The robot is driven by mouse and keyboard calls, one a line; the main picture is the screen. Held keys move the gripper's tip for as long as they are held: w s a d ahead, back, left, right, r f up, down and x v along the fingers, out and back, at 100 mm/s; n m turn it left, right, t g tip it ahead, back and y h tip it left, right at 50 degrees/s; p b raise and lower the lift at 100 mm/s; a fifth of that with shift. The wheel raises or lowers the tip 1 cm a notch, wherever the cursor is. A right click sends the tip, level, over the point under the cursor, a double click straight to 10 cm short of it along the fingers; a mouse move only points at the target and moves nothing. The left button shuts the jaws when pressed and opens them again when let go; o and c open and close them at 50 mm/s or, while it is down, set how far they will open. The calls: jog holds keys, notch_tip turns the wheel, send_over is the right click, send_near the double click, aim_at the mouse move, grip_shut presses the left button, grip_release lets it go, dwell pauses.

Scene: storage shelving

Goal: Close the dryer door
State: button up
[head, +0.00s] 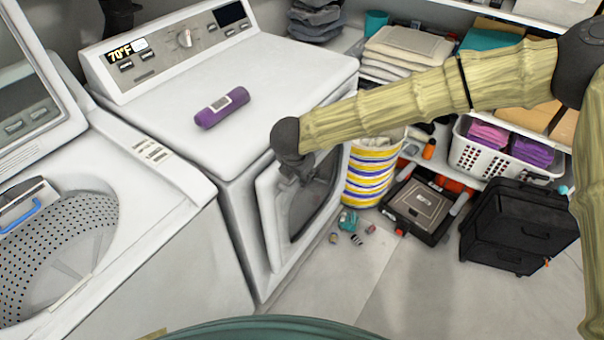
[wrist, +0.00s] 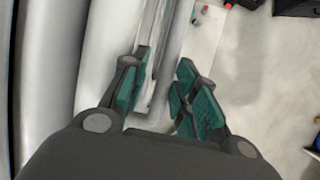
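The white dryer (head: 245,150) stands in the middle of the head view. Its front door (head: 268,208) has a pale frame and a dark window and faces right. The door appears close to the dryer front; I cannot tell how wide any gap is. My gripper (head: 297,178) is at the door's upper part and hides some of it. In the wrist view my gripper (wrist: 163,92) has its teal-padded fingers apart, with the narrow door edge (wrist: 172,45) running between them. Whether a finger touches the door is unclear.
A purple rolled item (head: 222,107) lies on the dryer top. An open washer (head: 165,195) stands at left. A striped basket (head: 370,172), a black toolbox (head: 418,206) and a black case (head: 515,225) stand at right. Small items (head: 348,221) lie on the floor near the door.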

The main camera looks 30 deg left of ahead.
jog(key=shift+a, duration=0.1)
jog(key=v, duration=1.2)
dwell(0.4)
jog(key=s+d+f+n+h, duration=0.1)
jog(key=s+d+f+n, duration=0.1)
jog(key=d+f+n, duration=2.05)
jog(key=s+d+f+n+g, duration=0.1)
jog(key=s+d+f+n, duration=0.4)
jog(key=s+d, duration=0.2)
jog(key=s+d+f+n+g, duration=0.2)
jog(key=s+d+f+n, duration=0.3)
jog(key=s+d, duration=0.3)
jog(key=s+d+f+n+g, duration=0.1)
jog(key=s+d+f+n, duration=0.3)
jog(key=d, duration=0.9)
jog(key=s+n, duration=0.1)
jog(key=s, duration=0.2)
jog(key=shift+s+d+f+g+h, duration=0.3)
jog(key=shift+s+f+g, duration=0.1)
